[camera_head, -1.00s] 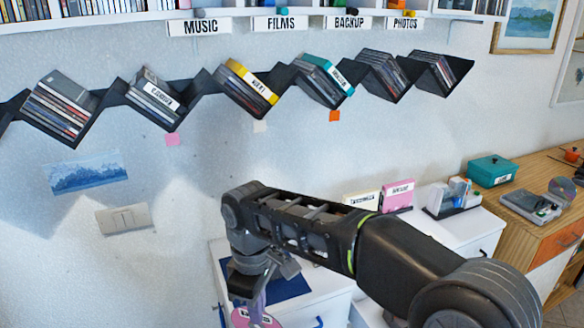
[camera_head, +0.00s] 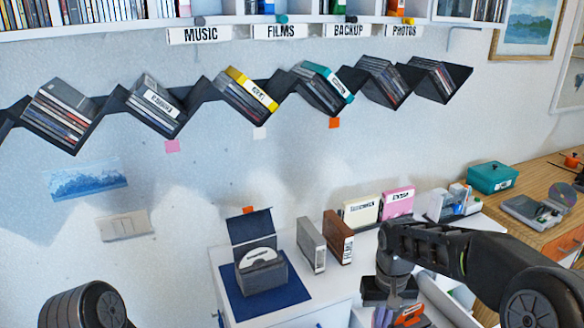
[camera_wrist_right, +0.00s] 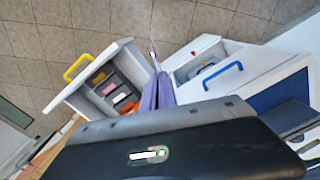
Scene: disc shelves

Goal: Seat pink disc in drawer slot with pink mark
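My right gripper (camera_wrist_right: 158,92) has purple fingers close together, pointing down past the wrist. A thin, pinkish edge between the fingertips looks like the pink disc (camera_wrist_right: 153,48), seen edge-on; its face and label are hidden. In the head view my right gripper (camera_head: 386,314) is low at the lower right, and the disc cannot be made out there. An open white drawer (camera_wrist_right: 76,100) with a yellow handle lies left of the fingers in the wrist view. It has several slots with coloured marks, one of which looks pink (camera_wrist_right: 109,88). The disc appears outside the slots. My left gripper is out of view.
Another open drawer with a blue handle (camera_wrist_right: 222,80) lies right of the fingers. On the white cabinet stand an open grey disc box on a blue mat (camera_head: 292,291), grey (camera_head: 311,245) and brown (camera_head: 338,238) cases, and cream and pink boxes (camera_head: 398,201). A zigzag shelf hangs above.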

